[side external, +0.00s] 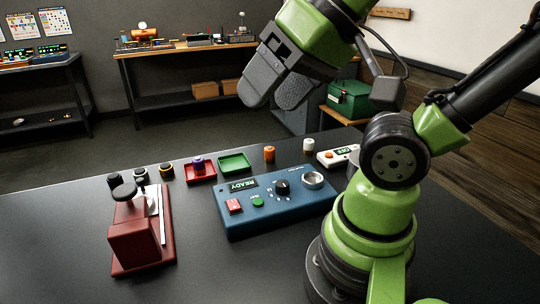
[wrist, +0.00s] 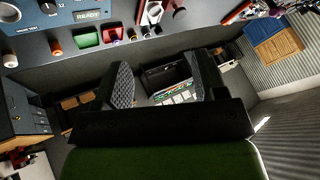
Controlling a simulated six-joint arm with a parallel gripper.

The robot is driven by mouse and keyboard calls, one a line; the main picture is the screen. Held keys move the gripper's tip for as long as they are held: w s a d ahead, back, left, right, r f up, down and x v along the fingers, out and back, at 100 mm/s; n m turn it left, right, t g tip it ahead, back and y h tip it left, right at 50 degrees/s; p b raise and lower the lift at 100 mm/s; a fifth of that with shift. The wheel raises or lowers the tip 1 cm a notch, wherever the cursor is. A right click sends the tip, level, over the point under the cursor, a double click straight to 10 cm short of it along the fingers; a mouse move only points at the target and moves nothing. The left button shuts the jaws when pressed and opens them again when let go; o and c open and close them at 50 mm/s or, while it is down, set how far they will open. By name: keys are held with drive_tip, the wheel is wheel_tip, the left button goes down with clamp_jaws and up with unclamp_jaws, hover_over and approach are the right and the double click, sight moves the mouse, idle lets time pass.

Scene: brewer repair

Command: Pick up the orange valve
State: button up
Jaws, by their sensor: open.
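The orange valve (side external: 269,153), a small upright cylinder, stands on the dark table behind the blue brewer (side external: 275,205), just right of the green tray (side external: 234,163). In the wrist view the orange valve (wrist: 55,47) shows at the upper left, well outside my fingers. My gripper (side external: 270,100) is open and empty, high above the back of the table and apart from the valve. In the wrist view, the gap of my gripper (wrist: 164,65) shows only background.
A red tray (side external: 201,178) holds a purple piece. A white cylinder (side external: 308,145) and a white device (side external: 336,156) stand right of the valve. Several dark cylinders stand at the left, behind a red press (side external: 142,245). The front of the table is clear.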

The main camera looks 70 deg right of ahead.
drive_tip(key=w+d+f+m+g+h, duration=0.1)
drive_tip(key=w+d+f+g, duration=0.15)
drive_tip(key=w+d, duration=0.6)
drive_tip(key=w+d+f+m+g+h, duration=0.1)
drive_tip(key=w+d+f+h, duration=0.15)
drive_tip(key=w+d, duration=0.55)
drive_tip(key=d+f, duration=0.5)
drive_tip(key=s+d+f+g, duration=0.1)
drive_tip(key=d+f, duration=0.3)
drive_tip(key=d, duration=0.1)
drive_tip(key=s+d+f+g, duration=0.1)
drive_tip(key=d+f, duration=0.4)
drive_tip(key=shift+s+d+f+m+g+y, duration=0.2)
drive_tip(key=shift+d+f+m+g+y, duration=0.05)
drive_tip(key=shift+d+f+m+y, duration=0.15)
hover_over(269, 148)
drive_tip(key=f, duration=0.2)
drive_tip(key=s+f, duration=0.1)
drive_tip(key=f, duration=0.1)
drive_tip(key=shift+a+f, duration=0.2)
drive_tip(key=shift+f, duration=0.05)
drive_tip(key=f, duration=0.3)
drive_tip(key=w+f, duration=0.1)
drive_tip(key=f, duration=0.1)
drive_tip(key=shift+d+f, duration=0.2)
drive_tip(key=shift+f, duration=0.1)
